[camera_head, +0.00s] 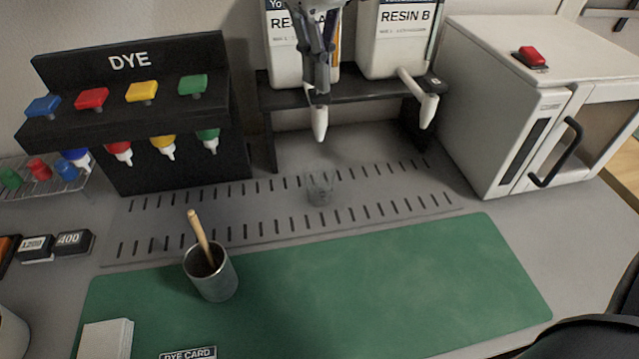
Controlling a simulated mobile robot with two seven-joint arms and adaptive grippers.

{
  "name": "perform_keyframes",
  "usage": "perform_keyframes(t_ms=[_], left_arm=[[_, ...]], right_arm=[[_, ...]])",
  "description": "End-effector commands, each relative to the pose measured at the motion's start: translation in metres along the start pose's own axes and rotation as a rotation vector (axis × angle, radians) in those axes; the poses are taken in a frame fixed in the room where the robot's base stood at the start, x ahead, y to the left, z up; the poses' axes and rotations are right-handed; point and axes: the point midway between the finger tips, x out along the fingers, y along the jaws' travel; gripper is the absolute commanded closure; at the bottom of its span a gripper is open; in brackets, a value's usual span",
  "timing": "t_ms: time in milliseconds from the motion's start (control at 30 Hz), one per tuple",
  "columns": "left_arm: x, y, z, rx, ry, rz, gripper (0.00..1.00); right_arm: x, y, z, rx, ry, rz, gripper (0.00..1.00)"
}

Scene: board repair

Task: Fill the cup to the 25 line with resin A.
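A small clear cup (320,188) stands upright on the slotted grey tray (250,214), below the white nozzle (320,124) of the resin A container (284,58). Its lines and any liquid in it are too faint to read. No stream shows between nozzle and cup. My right gripper (320,84) points down at the top of the nozzle, in front of the resin A container, and hides part of its label and tap. Its fingers are seen nearly edge-on, so their gap is unclear. My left gripper is out of view.
The resin B container (392,50) with its own nozzle (427,110) is to the right on the black stand. A white oven-like box (540,100) stands further right, a dye rack (130,110) left. A metal holder with a stick (212,275) stands on the green mat (400,290).

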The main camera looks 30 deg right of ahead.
Motion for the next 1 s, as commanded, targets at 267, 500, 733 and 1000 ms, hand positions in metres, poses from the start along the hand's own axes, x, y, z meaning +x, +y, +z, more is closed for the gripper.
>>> perform_keyframes(t_ms=[267, 500, 733, 1000], left_arm=[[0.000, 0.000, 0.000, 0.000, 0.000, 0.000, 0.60], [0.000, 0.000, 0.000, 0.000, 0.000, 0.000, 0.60], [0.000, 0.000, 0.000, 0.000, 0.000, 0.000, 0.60], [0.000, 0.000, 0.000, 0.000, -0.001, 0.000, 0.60]], right_arm=[[0.009, 0.000, 0.000, -0.001, -0.001, 0.000, 1.00], [0.016, 0.000, 0.000, 0.000, 0.000, 0.000, 1.00], [0.020, 0.000, 0.000, -0.001, -0.002, 0.000, 1.00], [0.021, 0.000, 0.000, -0.001, -0.002, -0.001, 1.00]])
